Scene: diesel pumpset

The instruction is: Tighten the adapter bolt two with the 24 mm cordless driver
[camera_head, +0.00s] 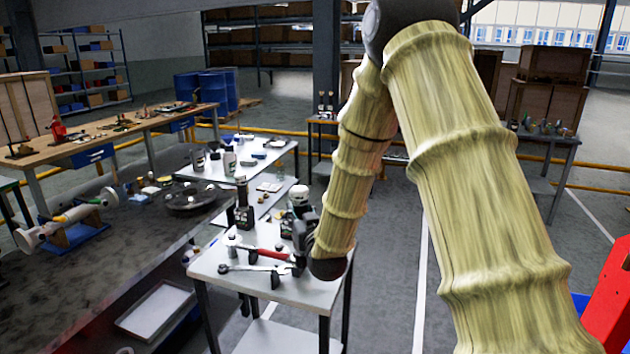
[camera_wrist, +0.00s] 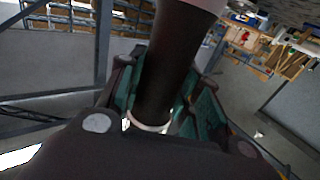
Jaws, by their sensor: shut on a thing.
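My gripper (camera_wrist: 160,115) is shut around the dark round body of a cordless driver (camera_wrist: 172,60) in the wrist view. A pale ring shows at the near end of this body and a pale part at its far end. In the head view, my gripper (camera_head: 308,236) is at the right side of a small white table, beside a dark driver with a whitish top (camera_head: 299,195). A second dark driver (camera_head: 243,208) stands upright to its left. I cannot read any size on either driver. Adapter bolt two cannot be made out in either view.
On the white table (camera_head: 290,290) lie a red-handled tool (camera_head: 268,254) and a wrench (camera_head: 250,268). Another white table (camera_head: 262,150) with bottles stands behind. A dark bench (camera_head: 95,265) runs along the left. A red structure (camera_head: 610,300) is at the right edge.

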